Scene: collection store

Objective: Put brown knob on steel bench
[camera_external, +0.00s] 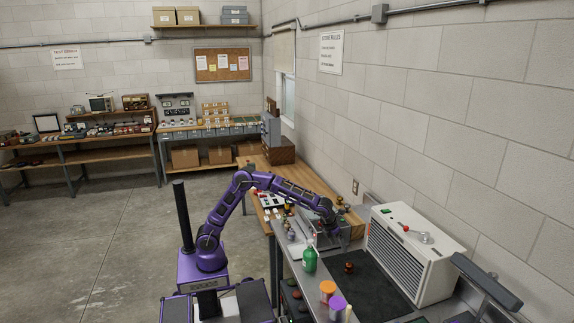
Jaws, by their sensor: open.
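The steel bench (296,262) runs along the right wall, with a dark mat on part of its top. A small dark brown object (349,267) stands on the mat; I cannot tell whether it is the brown knob or a small bottle. Several small brown and tan knob-like pieces (342,205) are grouped at the far end, near the wooden bench, too small to tell apart. My gripper (331,231) points down over the far part of the steel bench, beyond the small brown object. It is open, and its fingers are hard to make out.
A green bottle (309,259), an orange-topped jar (327,289) and a purple-topped jar (337,303) stand along the bench's left side. A large white vented unit (413,252) stands at the wall side. The mat between has free room.

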